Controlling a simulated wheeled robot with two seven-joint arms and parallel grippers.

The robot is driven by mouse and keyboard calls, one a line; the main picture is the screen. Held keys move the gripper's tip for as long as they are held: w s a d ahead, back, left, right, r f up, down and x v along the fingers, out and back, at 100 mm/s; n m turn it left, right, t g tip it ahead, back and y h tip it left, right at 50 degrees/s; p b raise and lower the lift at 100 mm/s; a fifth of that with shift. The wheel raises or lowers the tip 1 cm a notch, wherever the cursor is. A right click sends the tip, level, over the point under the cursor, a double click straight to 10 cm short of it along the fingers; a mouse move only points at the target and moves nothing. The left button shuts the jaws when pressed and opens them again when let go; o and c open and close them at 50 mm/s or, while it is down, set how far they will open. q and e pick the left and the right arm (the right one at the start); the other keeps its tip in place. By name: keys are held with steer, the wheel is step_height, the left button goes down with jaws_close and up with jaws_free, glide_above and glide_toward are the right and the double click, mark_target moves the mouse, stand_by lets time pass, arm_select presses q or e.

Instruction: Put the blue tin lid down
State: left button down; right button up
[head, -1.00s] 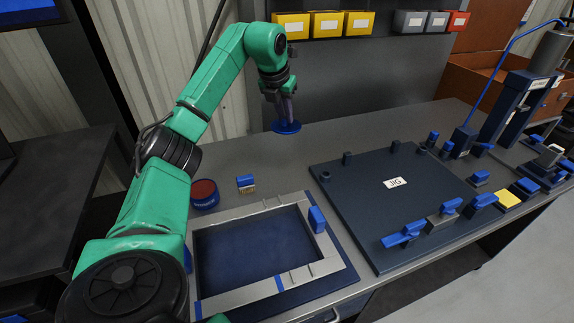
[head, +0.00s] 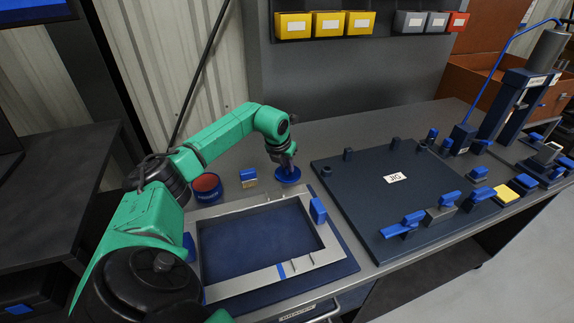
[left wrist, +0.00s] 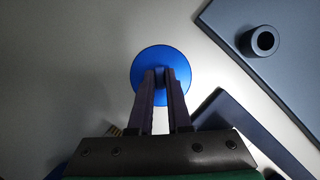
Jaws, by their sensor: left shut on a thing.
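The blue tin lid (head: 287,175) is a round blue disc below my left gripper (head: 286,164), over the grey bench behind the frame. In the left wrist view the lid (left wrist: 150,62) shows as a blue disc, with the left gripper (left wrist: 160,78) shut on its middle. I cannot tell whether the lid touches the bench. A round blue tin (head: 206,187) with a dark red top surface stands open to the left of the lid. My right gripper is not in view.
A grey frame (head: 215,292) on a blue base lies in front of the lid. A blue-topped block (head: 249,178) stands between tin and lid. The dark JIG plate (head: 365,190) with posts and clamps fills the right. Bench behind is clear.

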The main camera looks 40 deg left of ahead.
arm_select(q)
steer(key=shift+f, duration=0.1)
steer(key=c, duration=0.9)
jaws_free()
steer(key=shift+o, duration=0.2)
steer(key=b+v, duration=0.1)
steer(key=v, duration=1.1)
steer(key=shift+d, duration=0.1)
